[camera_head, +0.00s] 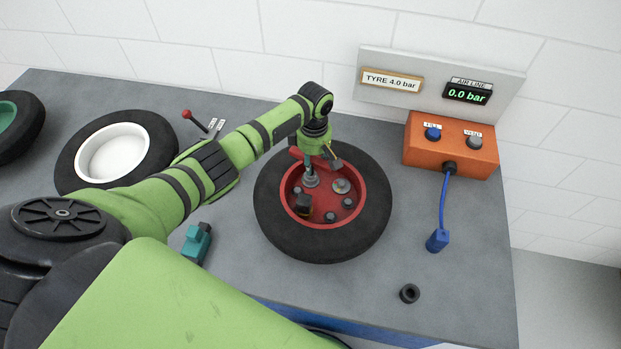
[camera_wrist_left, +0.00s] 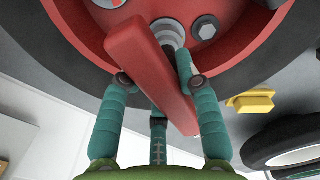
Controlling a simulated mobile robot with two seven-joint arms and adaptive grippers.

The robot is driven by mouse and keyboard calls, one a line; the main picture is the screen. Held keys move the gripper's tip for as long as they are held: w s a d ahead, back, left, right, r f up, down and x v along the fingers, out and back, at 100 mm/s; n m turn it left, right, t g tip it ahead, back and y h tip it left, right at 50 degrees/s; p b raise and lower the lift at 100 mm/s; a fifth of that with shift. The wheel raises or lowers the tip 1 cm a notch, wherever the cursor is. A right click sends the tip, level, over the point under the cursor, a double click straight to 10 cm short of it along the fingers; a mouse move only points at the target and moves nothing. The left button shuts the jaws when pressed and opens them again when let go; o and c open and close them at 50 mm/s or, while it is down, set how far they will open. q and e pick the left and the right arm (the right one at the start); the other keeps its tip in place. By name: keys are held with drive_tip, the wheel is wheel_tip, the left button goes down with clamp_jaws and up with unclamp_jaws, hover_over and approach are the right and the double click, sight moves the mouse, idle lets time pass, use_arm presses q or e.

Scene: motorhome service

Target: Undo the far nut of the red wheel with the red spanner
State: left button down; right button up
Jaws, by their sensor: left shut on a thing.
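The red wheel (camera_head: 345,214) lies flat on the bench in a black tyre (camera_head: 374,232), with several grey nuts on its red disc. My left gripper (camera_head: 313,160) is above its far left part, shut on the red spanner (camera_head: 298,152). In the left wrist view my gripper's teal fingers (camera_wrist_left: 158,82) hold either side of the red spanner (camera_wrist_left: 140,52). A grey round socket or nut (camera_wrist_left: 168,30) is at the spanner's end, low over the wheel; whether it is seated I cannot tell. Another nut (camera_wrist_left: 205,28) is beside it. My right gripper is out of view.
A white wheel (camera_head: 112,155) and a red-knobbed lever (camera_head: 188,115) are to the left. A teal object (camera_head: 195,244) lies near the front. An orange box (camera_head: 450,145) with a blue hose connector (camera_head: 437,240) and a black ring (camera_head: 409,293) are to the right.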

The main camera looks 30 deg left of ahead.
use_arm(q)
drive_tip(key=shift+n, duration=0.6)
drive_tip(key=shift+w+a+n, duration=0.1)
drive_tip(key=shift+n, duration=1.1)
drive_tip(key=shift+a+n, duration=0.1)
drive_tip(key=shift+n, duration=0.9)
drive_tip(key=shift+r, duration=0.15)
drive_tip(key=shift+r, duration=1.65)
drive_tip(key=shift+r, duration=0.1)
